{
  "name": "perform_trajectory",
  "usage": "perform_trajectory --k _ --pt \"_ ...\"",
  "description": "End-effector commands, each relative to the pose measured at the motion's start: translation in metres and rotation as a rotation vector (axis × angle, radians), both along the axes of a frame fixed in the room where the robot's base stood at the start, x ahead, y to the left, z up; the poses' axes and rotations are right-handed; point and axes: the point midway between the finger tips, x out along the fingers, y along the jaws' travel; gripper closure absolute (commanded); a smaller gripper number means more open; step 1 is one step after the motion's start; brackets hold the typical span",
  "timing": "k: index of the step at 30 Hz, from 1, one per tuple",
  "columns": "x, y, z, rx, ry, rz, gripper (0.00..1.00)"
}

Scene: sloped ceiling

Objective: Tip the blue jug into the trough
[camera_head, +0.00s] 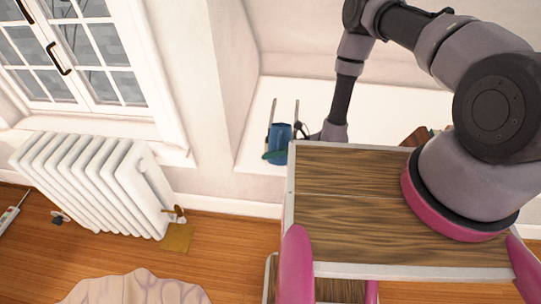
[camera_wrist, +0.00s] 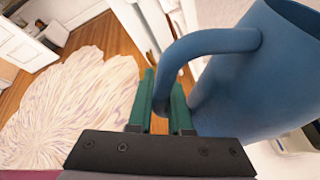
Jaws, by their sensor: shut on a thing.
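The blue jug (camera_wrist: 255,75) fills the right of the wrist view, with its opening toward the upper right. My gripper (camera_wrist: 163,98) has its two green fingers on either side of the jug's curved handle, low on it, and is shut on it. In the head view the jug (camera_head: 281,138) shows small beyond the far left corner of my wooden top, in front of a white ledge. A green finger (camera_head: 274,155) shows beside it. Two thin grey strips (camera_head: 272,110) run behind the jug; I cannot tell whether they are the trough's edges. The jug's contents are hidden.
A white radiator (camera_head: 95,185) stands under the window at left. The white ledge (camera_head: 250,145) ends at a wall corner beside the jug. A pale rug (camera_wrist: 75,110) lies on the wooden floor. Floor between radiator and rug is mostly clear.

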Motion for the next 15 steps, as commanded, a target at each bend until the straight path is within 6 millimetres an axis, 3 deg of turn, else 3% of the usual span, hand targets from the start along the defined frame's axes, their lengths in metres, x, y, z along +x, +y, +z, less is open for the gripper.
perform_trajectory --k 15 --pt "0.0004 0.0006 0.0077 0.004 0.065 0.000 1.00"
